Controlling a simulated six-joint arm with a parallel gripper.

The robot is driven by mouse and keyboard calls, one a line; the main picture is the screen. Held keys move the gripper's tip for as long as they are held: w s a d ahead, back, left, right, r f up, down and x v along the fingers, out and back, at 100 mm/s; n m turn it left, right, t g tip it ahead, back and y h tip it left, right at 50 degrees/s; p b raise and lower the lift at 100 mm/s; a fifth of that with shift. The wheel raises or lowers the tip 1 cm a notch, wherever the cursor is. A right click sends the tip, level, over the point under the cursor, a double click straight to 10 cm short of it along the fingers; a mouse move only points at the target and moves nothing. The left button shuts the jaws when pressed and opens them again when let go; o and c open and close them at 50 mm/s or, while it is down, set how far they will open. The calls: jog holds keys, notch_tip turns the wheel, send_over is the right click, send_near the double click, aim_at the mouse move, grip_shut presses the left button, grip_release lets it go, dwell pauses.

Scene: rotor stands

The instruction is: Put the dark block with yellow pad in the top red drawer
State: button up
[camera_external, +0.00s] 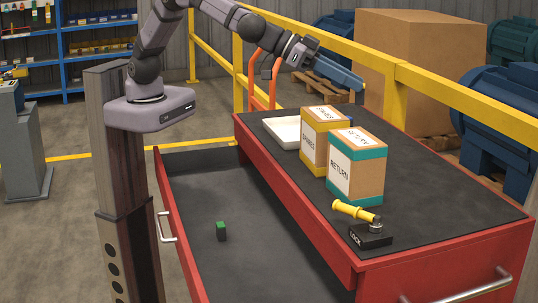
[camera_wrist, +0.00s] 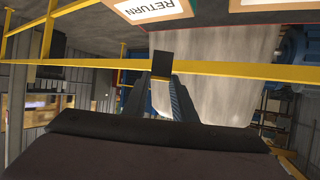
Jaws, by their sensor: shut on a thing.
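In the wrist view, my gripper (camera_wrist: 161,82) is shut on a small dark block (camera_wrist: 162,63) at the fingertips. The top red drawer (camera_external: 185,185) is pulled open to the left of the cabinet top. A dark block with a green top (camera_external: 221,232) stands upright on its floor.
On the cabinet top (camera_external: 440,195) stand a SPARES box (camera_external: 313,150), a RETURN box (camera_external: 352,178), a white tray (camera_external: 282,130) and a yellow-handled item (camera_external: 355,211) by a black LOCK block (camera_external: 370,237). A yellow rail (camera_external: 440,90) runs behind. Most of the drawer floor is clear.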

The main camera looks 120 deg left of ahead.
jog(key=s+d+f, duration=0.3)
jog(key=s+d, duration=0.2)
jog(key=d, duration=0.6)
jog(key=s+d+f+n+y+b, duration=0.1)
jog(key=s+f+y+b, duration=0.1)
jog(key=s+f, duration=0.6)
jog(key=s+a+f+n+g+y+b, duration=0.25)
jog(key=s+a+f, duration=0.35)
jog(key=s+f, duration=0.4)
jog(key=s+a+f+n+g+y+b, duration=0.25)
jog(key=s+a+f, duration=0.4)
jog(key=f, duration=0.55)
jog(key=w+d+r+m+t+h, duration=0.4)
jog(key=w+d+r+m+h, duration=0.75)
jog(key=m+h, duration=0.35)
jog(key=s+a+f+m+g+h, duration=0.35)
jog(key=s+a, duration=0.35)
jog(key=s, duration=0.4)
jog(key=s+a+f+m+g+h, duration=0.4)
jog(key=s+a, duration=0.3)
jog(key=s, duration=0.5)
jog(key=shift+t, duration=0.45)
jog(key=shift+w+f+b, duration=0.15)
jog(key=shift+f+b, duration=0.2)
jog(key=shift+f, duration=3.5)
